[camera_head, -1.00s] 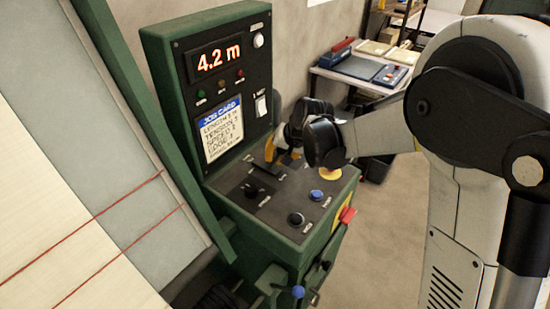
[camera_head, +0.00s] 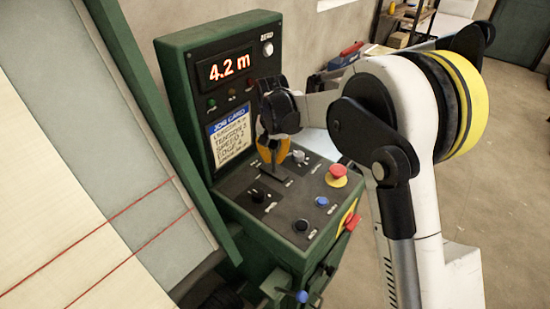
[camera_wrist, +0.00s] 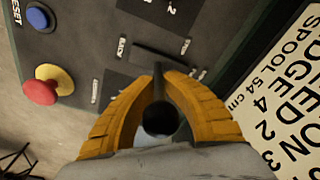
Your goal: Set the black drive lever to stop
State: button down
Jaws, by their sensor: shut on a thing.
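My gripper (camera_head: 273,150) has yellow fingers and is shut on the black drive lever (camera_head: 273,165), above the control panel. In the wrist view the two fingers (camera_wrist: 160,100) close around the lever's round black end (camera_wrist: 160,119). The lever rises from a slot plate (camera_head: 262,182) on the sloping panel top. I cannot tell which marked position the lever stands at.
The job card (camera_head: 230,135) and the display (camera_head: 224,67) rise behind. Cloth with red lines (camera_head: 90,225) lies left.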

aim_at(274, 142)
jog(key=c, duration=1.5)
grip_release()
jog(key=shift+c, duration=0.2)
jog(key=r, duration=0.4)
jog(key=s+r, duration=0.1)
jog(key=r, duration=0.7)
jog(key=shift+s, duration=0.25)
jog(key=shift+s+d, duration=0.1)
jog(key=s+d+r+t+b, duration=0.2)
jog(key=s+d+r, duration=0.2)
jog(key=s+d, duration=0.45)
jog(key=s+d+f+t+b, duration=0.1)
jog(key=s+d+f, duration=0.3)
jog(key=s, duration=0.6)
jog(key=s+d+f+t+b, duration=0.2)
jog(key=s+d+f, duration=0.2)
jog(key=s+d, duration=0.4)
jog(key=shift+s+f+n+t, duration=0.35)
jog(key=shift+s+n+t, duration=0.05)
jog(key=shift+s, duration=0.55)
